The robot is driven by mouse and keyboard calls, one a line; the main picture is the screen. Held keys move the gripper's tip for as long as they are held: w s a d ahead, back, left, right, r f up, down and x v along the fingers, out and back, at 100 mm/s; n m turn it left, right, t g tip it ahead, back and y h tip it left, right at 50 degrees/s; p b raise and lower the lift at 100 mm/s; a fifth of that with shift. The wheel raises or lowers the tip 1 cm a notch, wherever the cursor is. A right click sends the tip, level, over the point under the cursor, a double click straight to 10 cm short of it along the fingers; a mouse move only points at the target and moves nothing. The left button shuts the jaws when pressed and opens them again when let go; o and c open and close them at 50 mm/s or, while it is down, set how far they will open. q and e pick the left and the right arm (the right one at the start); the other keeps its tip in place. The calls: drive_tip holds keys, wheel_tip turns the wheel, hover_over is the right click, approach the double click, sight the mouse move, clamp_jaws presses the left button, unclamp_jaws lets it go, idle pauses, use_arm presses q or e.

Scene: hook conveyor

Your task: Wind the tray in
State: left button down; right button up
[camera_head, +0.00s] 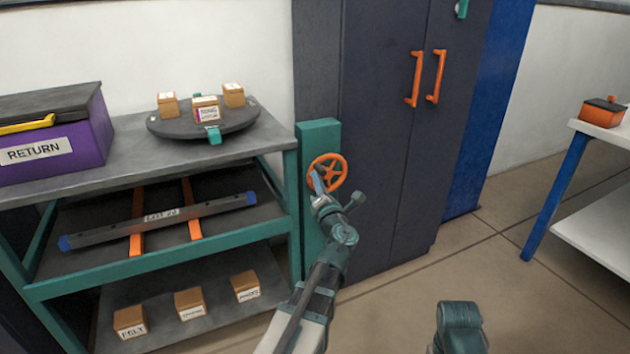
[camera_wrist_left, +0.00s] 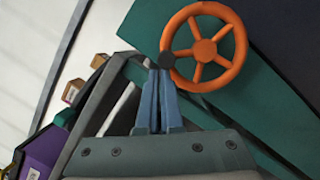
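An orange five-spoked handwheel (camera_head: 328,173) is mounted on a green post (camera_head: 318,135) at the rack's right end. My left gripper (camera_head: 318,180) is at the wheel's lower left. A long grey tray-like bar with blue ends (camera_head: 205,208), labelled LOT, lies across two orange rails on the middle shelf.
The rack's top (camera_head: 110,165) holds a purple RETURN box (camera_head: 80,140) and a dark round turntable (camera_head: 170,126) with small cartons. More cartons (camera_head: 190,303) stand on the bottom shelf. A dark cabinet (camera_head: 385,130) stands behind the wheel. Floor is clear toward the white table (camera_head: 600,133).

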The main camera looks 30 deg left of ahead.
sight(328, 167)
use_arm(q)
drive_tip(key=shift+w+d+r+p, duration=0.3)
drive_tip(key=shift+r+p, duration=0.15)
drive_tip(key=shift+r, duration=0.15)
drive_tip(key=shift+w+d+r+p, duration=0.15)
drive_tip(key=shift+w+r+p, duration=0.2)
drive_tip(key=shift+r, duration=0.2)
drive_tip(key=shift+w+d+r+p, duration=0.5)
drive_tip(key=shift+w+p, duration=0.05)
drive_tip(key=shift+w+d, duration=0.1)
